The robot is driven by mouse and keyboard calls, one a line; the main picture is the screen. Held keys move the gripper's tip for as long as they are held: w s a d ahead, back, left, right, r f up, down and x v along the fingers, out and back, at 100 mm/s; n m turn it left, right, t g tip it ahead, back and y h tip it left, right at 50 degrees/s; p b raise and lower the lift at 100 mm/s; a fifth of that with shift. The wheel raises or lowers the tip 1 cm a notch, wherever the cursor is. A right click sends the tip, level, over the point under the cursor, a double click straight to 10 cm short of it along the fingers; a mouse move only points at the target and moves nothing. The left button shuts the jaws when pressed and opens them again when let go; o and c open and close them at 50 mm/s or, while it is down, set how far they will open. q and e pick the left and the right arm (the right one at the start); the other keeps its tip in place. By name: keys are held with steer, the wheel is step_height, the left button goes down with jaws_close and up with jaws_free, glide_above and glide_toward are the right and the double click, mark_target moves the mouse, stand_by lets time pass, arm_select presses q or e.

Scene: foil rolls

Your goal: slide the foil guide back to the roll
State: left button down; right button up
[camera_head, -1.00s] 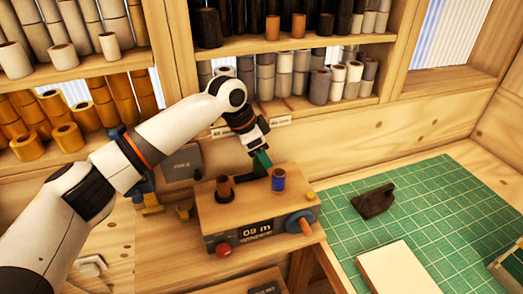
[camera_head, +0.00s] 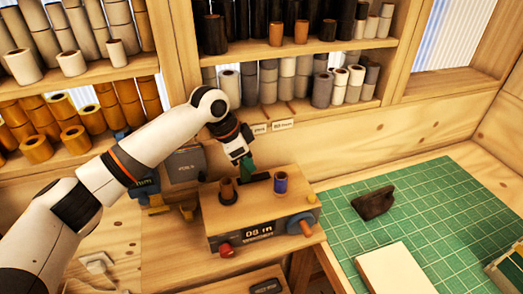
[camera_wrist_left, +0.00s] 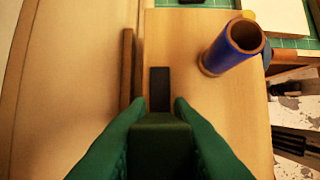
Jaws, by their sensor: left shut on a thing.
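The winder (camera_head: 258,211) is a wooden box with a display reading 08 m. A brown spool (camera_head: 228,190) stands on its left and a blue roll (camera_head: 281,182) on its right. The blue roll also shows upper right in the wrist view (camera_wrist_left: 233,48). My left gripper (camera_head: 248,170) has green fingers and is over the back of the winder top, between spool and roll. In the wrist view the fingers (camera_wrist_left: 162,125) are shut on a dark block, the foil guide (camera_wrist_left: 160,138). A dark slot (camera_wrist_left: 160,85) lies just ahead of it. My right gripper is out of view.
A red knob (camera_head: 225,250) and a blue dial (camera_head: 299,221) with a crank sit on the winder's front. A dark brown block (camera_head: 373,203) and a white pad (camera_head: 399,272) lie on the green mat (camera_head: 450,215) at right. Shelves of rolls stand behind.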

arm_select(q)
steer(key=shift+s+a+r, duration=0.15)
steer(key=shift+a, duration=0.35)
steer(key=shift+d, duration=0.15)
arm_select(e)
steer(key=shift+d+r, duration=0.1)
steer(key=shift+r, duration=0.1)
arm_select(q)
steer(key=c, duration=1.6)
jaws_free()
steer(key=o, duration=0.3)
steer(key=shift+a, duration=0.25)
